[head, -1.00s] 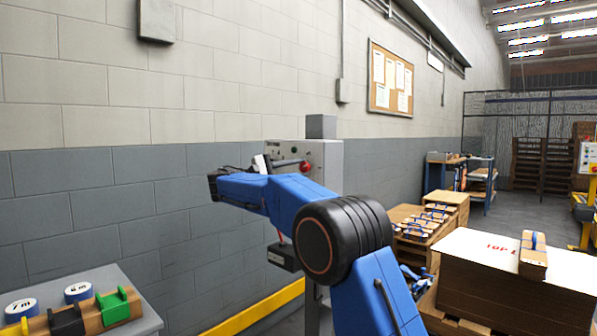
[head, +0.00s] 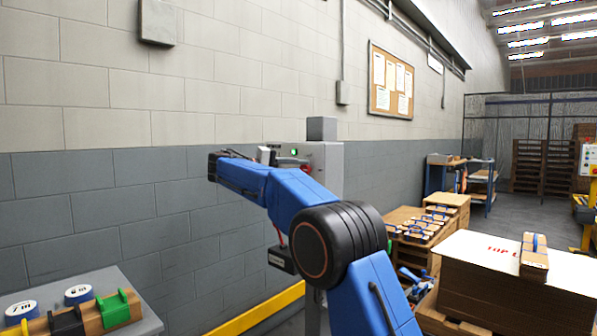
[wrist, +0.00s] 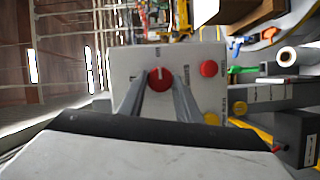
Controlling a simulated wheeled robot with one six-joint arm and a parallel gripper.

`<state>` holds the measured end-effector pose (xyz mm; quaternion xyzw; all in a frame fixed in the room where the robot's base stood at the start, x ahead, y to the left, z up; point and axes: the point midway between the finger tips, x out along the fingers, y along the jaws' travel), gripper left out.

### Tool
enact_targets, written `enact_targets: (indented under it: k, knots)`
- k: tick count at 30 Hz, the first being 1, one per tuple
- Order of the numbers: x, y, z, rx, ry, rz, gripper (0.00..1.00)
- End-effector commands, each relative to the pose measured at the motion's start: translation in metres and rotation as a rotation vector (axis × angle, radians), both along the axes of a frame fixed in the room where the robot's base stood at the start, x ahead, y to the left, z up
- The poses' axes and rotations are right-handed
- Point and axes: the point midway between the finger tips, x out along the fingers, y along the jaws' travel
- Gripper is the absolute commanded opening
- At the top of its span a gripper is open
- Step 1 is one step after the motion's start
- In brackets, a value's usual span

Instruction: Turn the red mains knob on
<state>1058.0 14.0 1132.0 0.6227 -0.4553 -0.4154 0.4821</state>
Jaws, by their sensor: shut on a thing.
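The red mains knob (wrist: 160,79) is on the face of a light grey control panel (wrist: 128,66) in the wrist view. A pale mark runs along the knob, pointing up and down in that picture. My gripper (wrist: 158,92) is shut on the knob, one finger on each side of it. In the head view the grey panel box (head: 327,160) stands behind my blue arm, and a small bit of red (head: 306,168) shows at its front. My arm hides most of the knob and fingers there.
A red button (wrist: 208,68) and a yellow button (wrist: 211,118) sit beside the knob. A small green light (head: 294,153) shows on the panel. A yellow rail (head: 262,307) runs along the wall. Stacked cardboard (head: 480,285) stands at right, a grey table (head: 140,310) at lower left.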

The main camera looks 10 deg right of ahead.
Motion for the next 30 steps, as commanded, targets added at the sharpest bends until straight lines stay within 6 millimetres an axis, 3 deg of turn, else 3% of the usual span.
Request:
enact_targets:
  k: [11, 12, 14, 15, 25, 30]
  knots:
    - [0.0, 0.0, -0.002, 0.005, -0.001, -0.002, 0.08]
    - [0.0, 0.0, -0.002, 0.005, -0.001, -0.002, 0.33]
    - [0.0, 0.0, -0.002, 0.005, -0.001, -0.001, 0.47]
    - [0.0, 0.0, -0.002, 0.005, -0.001, -0.001, 0.49]
    - [-0.001, 0.003, 0.0, 0.003, -0.002, 0.0, 0.49]
    - [-0.005, 0.02, 0.001, 0.002, -0.003, 0.001, 0.49]
